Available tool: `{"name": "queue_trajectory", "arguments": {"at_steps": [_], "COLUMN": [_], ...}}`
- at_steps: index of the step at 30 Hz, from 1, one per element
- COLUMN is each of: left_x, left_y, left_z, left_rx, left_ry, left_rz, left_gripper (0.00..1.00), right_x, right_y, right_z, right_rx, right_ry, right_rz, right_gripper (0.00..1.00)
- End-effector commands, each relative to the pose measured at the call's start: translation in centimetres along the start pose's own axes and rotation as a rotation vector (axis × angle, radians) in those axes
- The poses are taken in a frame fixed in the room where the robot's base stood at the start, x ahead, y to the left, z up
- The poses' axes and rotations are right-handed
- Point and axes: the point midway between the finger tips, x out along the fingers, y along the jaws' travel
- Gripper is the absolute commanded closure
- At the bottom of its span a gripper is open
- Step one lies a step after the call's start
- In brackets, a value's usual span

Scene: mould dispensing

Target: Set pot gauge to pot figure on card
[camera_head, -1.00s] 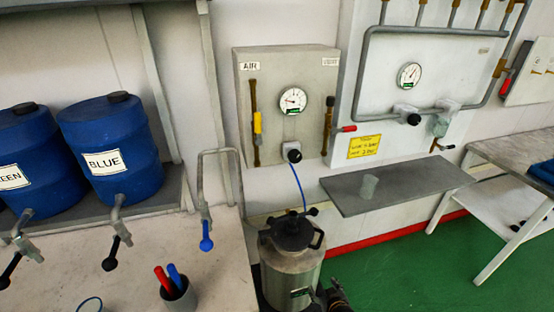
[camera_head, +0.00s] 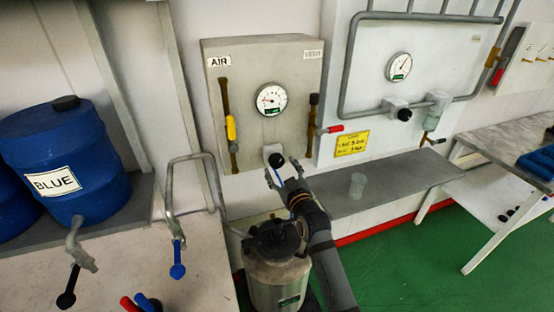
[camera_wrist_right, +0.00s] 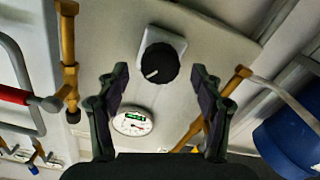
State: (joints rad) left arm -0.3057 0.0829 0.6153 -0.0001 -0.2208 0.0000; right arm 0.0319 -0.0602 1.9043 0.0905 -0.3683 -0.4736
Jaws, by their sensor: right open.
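The pot gauge (camera_head: 271,99), a white dial, is on the grey AIR panel (camera_head: 305,75). Its needle points left, but the figures are too small to read. A black knob (camera_head: 275,158) is below it, on the panel's lower edge. The yellow card (camera_head: 351,143) hangs to the right; its writing is blurred. The metal pot (camera_head: 278,275) stands below. My right gripper (camera_head: 275,175) is open just in front of the knob. In the wrist view, upside down, the knob (camera_wrist_right: 160,63) is just beyond and between the fingertips, with the gauge (camera_wrist_right: 132,122) also between them. My left gripper is out of view.
A yellow-handled valve (camera_head: 231,128) is left of the gauge and another valve (camera_head: 312,115) right. A second panel (camera_head: 440,60) with a dial stands right. A blue drum (camera_head: 65,150) is left.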

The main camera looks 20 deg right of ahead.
Motion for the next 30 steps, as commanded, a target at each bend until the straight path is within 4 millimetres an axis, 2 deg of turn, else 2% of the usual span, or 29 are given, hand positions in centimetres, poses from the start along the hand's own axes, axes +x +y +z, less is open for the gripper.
{"name": "queue_trajectory", "arguments": {"at_steps": [3, 6, 16, 28, 30], "left_x": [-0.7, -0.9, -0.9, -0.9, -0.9], "left_y": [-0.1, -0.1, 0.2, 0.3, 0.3], "left_z": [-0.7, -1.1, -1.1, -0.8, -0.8], "left_rx": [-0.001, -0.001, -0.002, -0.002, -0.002], "left_ry": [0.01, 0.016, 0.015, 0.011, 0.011], "left_rz": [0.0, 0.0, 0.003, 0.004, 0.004], "left_gripper": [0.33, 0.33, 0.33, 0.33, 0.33], "right_x": [2.0, 3.0, 3.6, 3.5, 3.5], "right_y": [0.1, 0.0, 0.0, 0.0, 0.0], "right_z": [-0.2, -0.1, 0.1, 0.1, 0.1], "right_rx": [0.001, 0.001, 0.001, 0.001, 0.002], "right_ry": [-0.001, 0.0, 0.0, 0.0, 0.0], "right_rz": [-0.001, 0.0, 0.0, 0.0, 0.0], "right_gripper": [0.33, 0.33, 0.33, 0.86, 0.88]}}
